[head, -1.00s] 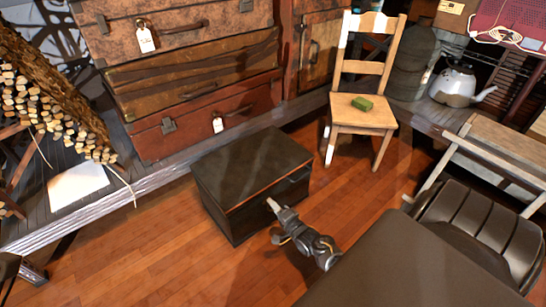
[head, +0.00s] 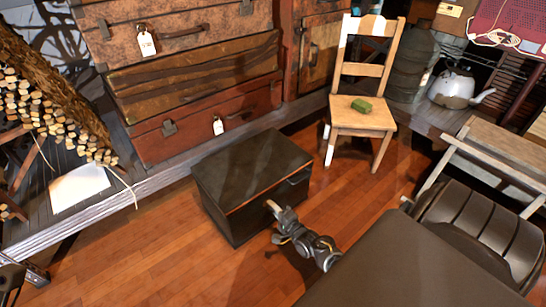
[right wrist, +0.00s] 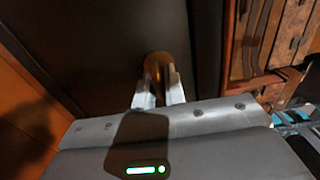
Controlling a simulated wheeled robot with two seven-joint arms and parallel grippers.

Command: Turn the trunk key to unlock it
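The trunk (head: 238,178) is a dark box with a closed lid on the wooden floor, in the middle of the head view. The key (right wrist: 157,68) shows in the right wrist view as a round brass-coloured piece against the trunk's dark front. My right gripper (head: 272,207) is at the trunk's front face. In the right wrist view its two fingers (right wrist: 159,92) lie on both sides of the key and look closed on it. The key's shaft and the lock are hidden. Part of my left gripper (head: 32,273) shows at the lower left edge; its fingers are unclear.
Stacked suitcases (head: 190,85) stand on a low platform behind the trunk. A wooden chair (head: 362,118) with a green block (head: 362,105) is to the right. A dark padded seat (head: 480,230) is at the lower right. The floor left of the trunk is clear.

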